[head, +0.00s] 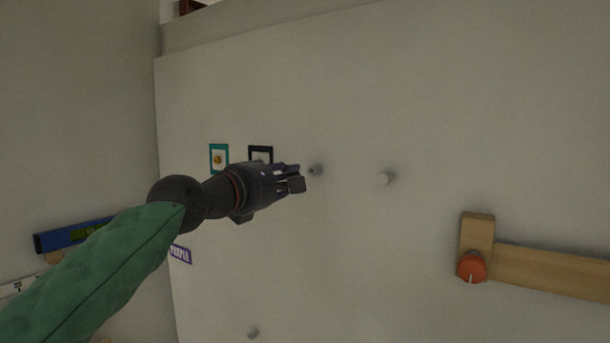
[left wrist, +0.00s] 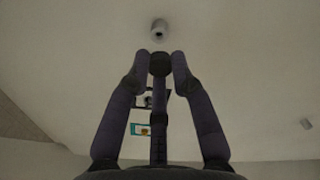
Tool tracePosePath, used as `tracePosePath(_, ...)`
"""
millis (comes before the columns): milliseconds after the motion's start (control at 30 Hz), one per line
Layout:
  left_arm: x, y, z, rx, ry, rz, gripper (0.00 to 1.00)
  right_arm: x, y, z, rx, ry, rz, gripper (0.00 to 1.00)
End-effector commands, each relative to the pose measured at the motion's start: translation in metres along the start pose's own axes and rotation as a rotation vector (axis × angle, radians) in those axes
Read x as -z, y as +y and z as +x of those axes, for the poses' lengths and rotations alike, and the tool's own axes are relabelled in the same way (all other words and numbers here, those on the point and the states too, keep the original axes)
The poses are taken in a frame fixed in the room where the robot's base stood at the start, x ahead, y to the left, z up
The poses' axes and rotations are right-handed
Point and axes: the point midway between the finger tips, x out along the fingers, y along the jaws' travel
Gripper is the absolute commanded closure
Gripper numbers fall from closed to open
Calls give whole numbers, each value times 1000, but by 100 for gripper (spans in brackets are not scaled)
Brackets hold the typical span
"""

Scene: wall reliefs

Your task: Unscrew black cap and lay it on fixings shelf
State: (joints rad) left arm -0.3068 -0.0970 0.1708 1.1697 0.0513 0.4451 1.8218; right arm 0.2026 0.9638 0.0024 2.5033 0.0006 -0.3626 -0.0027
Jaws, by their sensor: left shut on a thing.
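My left gripper (head: 298,179) is in front of the pale wall panel, its fingers pointing right. In the left wrist view its three fingers are closed around a small dark round thing, which looks like the black cap (left wrist: 160,63). In the head view the fingers hide the cap. A grey stud (head: 315,170) stands out of the panel just past the fingertips. It also shows in the left wrist view (left wrist: 159,30), apart from the cap, with a dark centre. I cannot make out a fixings shelf for certain. My right gripper is not in view.
More grey studs stand on the panel, one to the right (head: 384,178) and one low down (head: 252,332). A wooden bar (head: 548,270) with a red knob (head: 471,267) is at right. Teal (head: 219,158) and black (head: 260,153) framed pictures hang behind my gripper. A blue bar (head: 70,235) is at left.

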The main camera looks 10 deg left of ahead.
Motion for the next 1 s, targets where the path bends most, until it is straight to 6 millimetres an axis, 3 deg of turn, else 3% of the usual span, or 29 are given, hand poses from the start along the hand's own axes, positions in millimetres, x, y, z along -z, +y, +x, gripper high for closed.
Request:
tracePosePath(600, 0, 0, -19, -1, 0, 0, 100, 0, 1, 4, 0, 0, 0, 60)
tracePosePath(1000, 0, 0, -20, -1, 0, 0, 100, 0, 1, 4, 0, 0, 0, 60)
